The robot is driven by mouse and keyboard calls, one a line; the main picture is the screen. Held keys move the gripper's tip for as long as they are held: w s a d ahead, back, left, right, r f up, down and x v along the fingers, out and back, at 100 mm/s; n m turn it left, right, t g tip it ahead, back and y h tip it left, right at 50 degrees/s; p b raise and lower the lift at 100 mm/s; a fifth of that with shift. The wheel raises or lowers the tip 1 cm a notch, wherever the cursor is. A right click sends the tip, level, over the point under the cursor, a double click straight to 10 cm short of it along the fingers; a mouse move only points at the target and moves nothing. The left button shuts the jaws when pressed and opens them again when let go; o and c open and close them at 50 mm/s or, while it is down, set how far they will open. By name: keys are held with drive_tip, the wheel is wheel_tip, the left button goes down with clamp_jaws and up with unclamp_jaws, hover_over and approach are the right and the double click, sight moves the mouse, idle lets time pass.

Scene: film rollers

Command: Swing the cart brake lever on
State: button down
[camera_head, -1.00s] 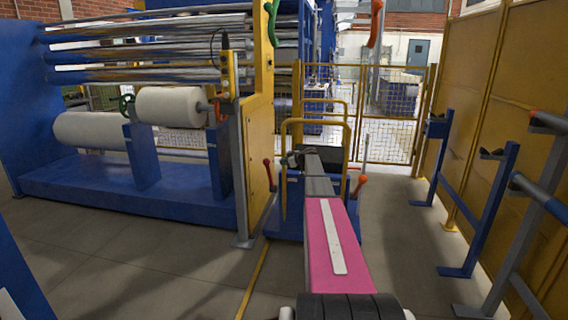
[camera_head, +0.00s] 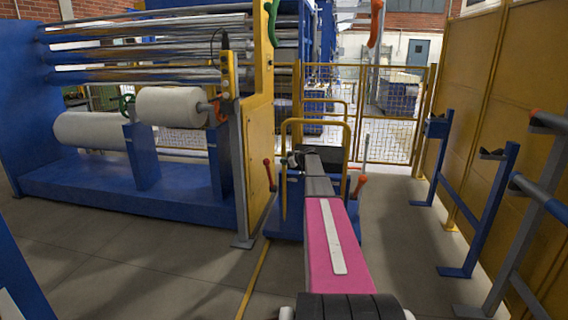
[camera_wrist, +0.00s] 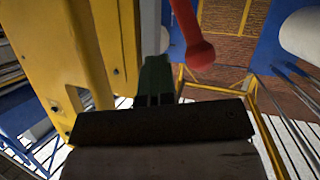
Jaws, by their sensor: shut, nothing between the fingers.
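The cart (camera_head: 292,225) is blue with a yellow hoop handle and stands past the end of my arm. A dark red lever (camera_head: 268,172) stands upright at its left side, and an orange-red lever (camera_head: 358,186) stands at its right. Which one is the brake lever, I cannot tell. In the wrist view a red lever with a ball end (camera_wrist: 200,52) is just right of my gripper (camera_wrist: 155,72), apart from it in the picture. My gripper is shut and empty. In the head view my arm largely hides it.
A blue roller machine with a yellow end frame (camera_head: 259,150) stands close on the left. Yellow panels (camera_head: 480,110) and blue stands (camera_head: 490,205) line the right. A yellow mesh fence (camera_head: 390,115) closes the back. Floor right of the cart is clear.

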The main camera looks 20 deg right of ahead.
drive_tip(key=c, duration=1.8)
unclamp_jaws()
drive_tip(key=o, duration=1.2)
drive_tip(key=shift+d, duration=0.1)
drive_tip(key=shift+m+h, duration=0.3)
drive_tip(key=s+d+r, duration=0.1)
drive_tip(key=s+d, duration=0.2)
drive_tip(key=d, duration=0.2)
drive_tip(key=s+d+r, duration=0.1)
drive_tip(key=s+d, duration=0.3)
drive_tip(key=d, duration=0.1)
drive_tip(key=s+d+r, duration=0.2)
drive_tip(key=s+d, duration=0.1)
drive_tip(key=d, duration=0.2)
drive_tip(key=shift+s+d, duration=0.25)
